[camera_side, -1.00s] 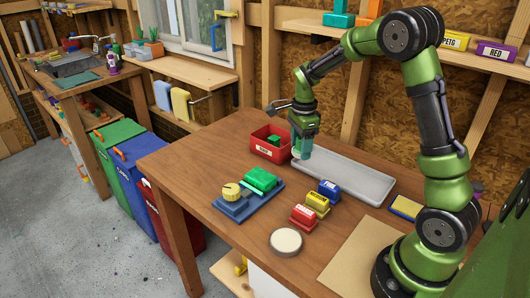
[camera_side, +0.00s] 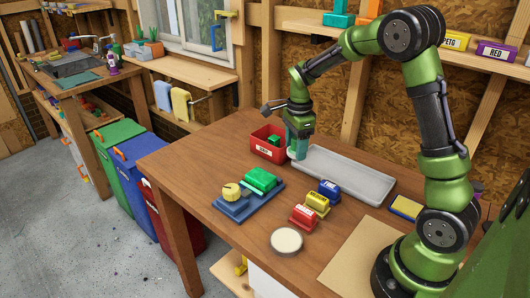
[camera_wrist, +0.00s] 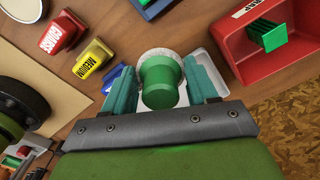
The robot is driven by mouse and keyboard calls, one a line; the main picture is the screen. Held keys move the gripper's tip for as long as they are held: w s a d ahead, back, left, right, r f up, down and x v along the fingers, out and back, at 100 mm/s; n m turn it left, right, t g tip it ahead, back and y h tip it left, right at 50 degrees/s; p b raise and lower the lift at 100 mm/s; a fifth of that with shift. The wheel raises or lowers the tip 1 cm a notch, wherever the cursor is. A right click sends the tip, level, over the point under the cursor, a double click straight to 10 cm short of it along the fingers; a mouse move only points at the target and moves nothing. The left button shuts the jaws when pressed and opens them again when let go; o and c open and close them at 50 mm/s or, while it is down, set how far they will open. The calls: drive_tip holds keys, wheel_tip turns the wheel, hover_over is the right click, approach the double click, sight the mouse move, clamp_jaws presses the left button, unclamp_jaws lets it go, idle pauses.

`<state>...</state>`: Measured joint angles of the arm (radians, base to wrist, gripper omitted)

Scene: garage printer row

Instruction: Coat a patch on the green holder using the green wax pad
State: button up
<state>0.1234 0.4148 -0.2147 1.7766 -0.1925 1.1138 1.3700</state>
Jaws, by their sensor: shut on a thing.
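The green holder (camera_side: 260,180) is a bright green block on a blue fixture (camera_side: 236,206) with a yellow knob (camera_side: 231,190), left of the table's middle. In the wrist view, only a blue corner (camera_wrist: 152,8) at the top edge may be the fixture. My gripper (camera_side: 298,148) is shut on a green round-handled pad, with its teal fingers on either side of the handle (camera_wrist: 160,82). A pale rim (camera_wrist: 158,54) shows around the pad's base. The gripper is above the left end of the grey tray, behind and right of the holder. The pad's underside is hidden.
A red bin (camera_side: 255,145) with a green piece inside stands just left of my gripper. The grey tray (camera_side: 345,176) lies behind red (camera_side: 303,217), yellow (camera_side: 317,204) and blue (camera_side: 328,191) labelled blocks. A pale disc (camera_side: 286,241) lies near the front edge.

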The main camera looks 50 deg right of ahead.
drive_tip(key=a+n, duration=0.2)
drive_tip(key=a, duration=0.5)
drive_tip(key=n, duration=0.7)
approach(286, 241)
drive_tip(key=shift+w+f, duration=0.15)
drive_tip(key=shift+f, duration=2.7)
drive_tip(key=shift+f, duration=0.6)
wheel_tip(286, 241, up, 7)
